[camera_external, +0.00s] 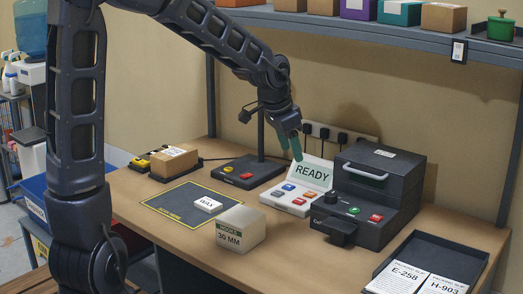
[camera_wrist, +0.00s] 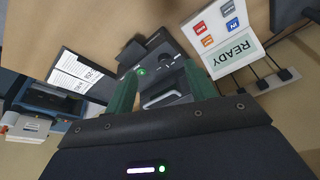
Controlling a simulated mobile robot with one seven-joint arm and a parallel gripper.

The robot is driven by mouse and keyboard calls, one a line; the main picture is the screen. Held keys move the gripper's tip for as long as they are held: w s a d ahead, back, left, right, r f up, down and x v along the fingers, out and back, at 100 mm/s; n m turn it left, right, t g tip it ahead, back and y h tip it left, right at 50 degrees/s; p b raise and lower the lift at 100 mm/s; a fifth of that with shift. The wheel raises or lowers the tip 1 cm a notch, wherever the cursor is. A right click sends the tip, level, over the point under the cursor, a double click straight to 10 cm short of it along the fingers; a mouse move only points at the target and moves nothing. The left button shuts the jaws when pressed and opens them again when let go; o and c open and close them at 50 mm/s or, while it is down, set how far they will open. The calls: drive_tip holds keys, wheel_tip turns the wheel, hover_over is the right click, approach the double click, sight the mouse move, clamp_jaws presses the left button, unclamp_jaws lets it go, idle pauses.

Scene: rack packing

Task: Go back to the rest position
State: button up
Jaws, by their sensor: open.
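My gripper (camera_external: 291,146) hangs from my arm above the back of the desk, in front of the wall, near the READY display. In the wrist view its two green fingers (camera_wrist: 160,92) stand wide apart with nothing between them. The READY display (camera_external: 312,173) sits on a white button panel (camera_external: 289,199); it also shows in the wrist view (camera_wrist: 235,52). A dark machine with a handle (camera_external: 378,185) stands to the right of the panel.
A block labelled 30 MM (camera_external: 241,229) and a white WAX piece (camera_external: 208,204) are on the desk by a dark mat (camera_external: 172,205). A cardboard box (camera_external: 174,160) is at the back left. A black tray (camera_external: 455,252) holds paper slips. A loaded shelf (camera_external: 350,27) runs above.

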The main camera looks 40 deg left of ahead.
drive_tip(key=s+a+r+n, duration=0.1)
drive_tip(key=s+a+r, duration=0.1)
drive_tip(key=s, duration=0.8)
drive_tip(key=s+a+r+n, duration=0.2)
drive_tip(key=s+a+r, duration=0.1)
drive_tip(key=s, duration=0.7)
drive_tip(key=s+a+r+n+t+y, duration=0.1)
drive_tip(key=s+a+r+n, duration=0.1)
drive_tip(key=s, duration=0.8)
drive_tip(key=shift+s+a+r, duration=0.35)
drive_tip(key=shift+s+a, duration=0.05)
drive_tip(key=shift+a, duration=0.4)
idle(0.4)
